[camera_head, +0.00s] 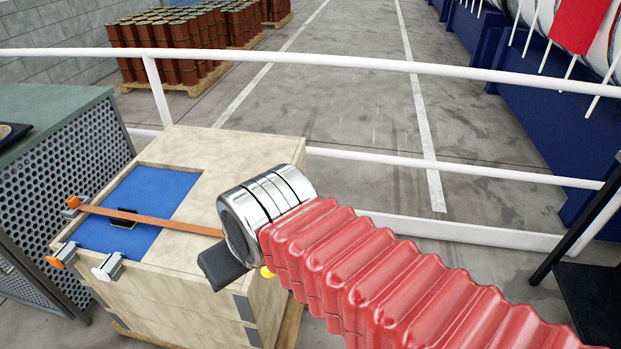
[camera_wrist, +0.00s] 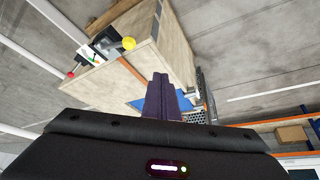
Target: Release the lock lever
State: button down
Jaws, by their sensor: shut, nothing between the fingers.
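A pale wooden crate (camera_head: 235,155) with a blue recess (camera_head: 150,195) stands left of centre. An orange-brown bar (camera_head: 150,220) crosses the recess. Grey clamps with orange ends (camera_head: 62,256) sit on its left edge. A yellow ball knob (camera_head: 267,272) shows just below my arm's end. In the wrist view the yellow knob (camera_wrist: 129,44) and a small red knob (camera_wrist: 70,75) sit by a dark device on the crate's side. I cannot tell which part is the lock lever.
A white railing (camera_head: 300,56) runs behind the crate. A perforated green-grey cabinet (camera_head: 70,160) stands at the left. Brown drums (camera_head: 165,50) on pallets are at the back. A blue structure (camera_head: 540,110) stands at the right. The floor beyond the railing is mostly clear.

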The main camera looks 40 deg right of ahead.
jog(key=shift+w, duration=0.1)
jog(key=w+d+f+m+g+y, duration=0.25)
jog(key=w+m+y, duration=0.2)
jog(key=w, duration=0.85)
jog(key=w+d+f+m+t+y, duration=0.4)
jog(key=w+d+f+m, duration=0.15)
jog(key=w+d, duration=0.6)
jog(key=w+d+f+m+t+h, duration=0.15)
jog(key=d+f, duration=0.25)
jog(key=d, duration=0.4)
jog(key=w+d+f+m+t, duration=0.2)
jog(key=d+f+t, duration=0.1)
jog(key=d, duration=0.6)
jog(key=s+d+f+m+t+h, duration=0.2)
jog(key=d+f, duration=0.3)
jog(key=d, duration=0.3)
jog(key=s+d+f+m+t+h, duration=0.2)
jog(key=d+f, duration=0.3)
jog(key=d, duration=0.4)
jog(key=shift+d+f+m+t+h, duration=0.3)
jog(key=shift+m+t, duration=0.1)
jog(key=shift+m, duration=0.25)
jog(key=shift+w, duration=0.2)
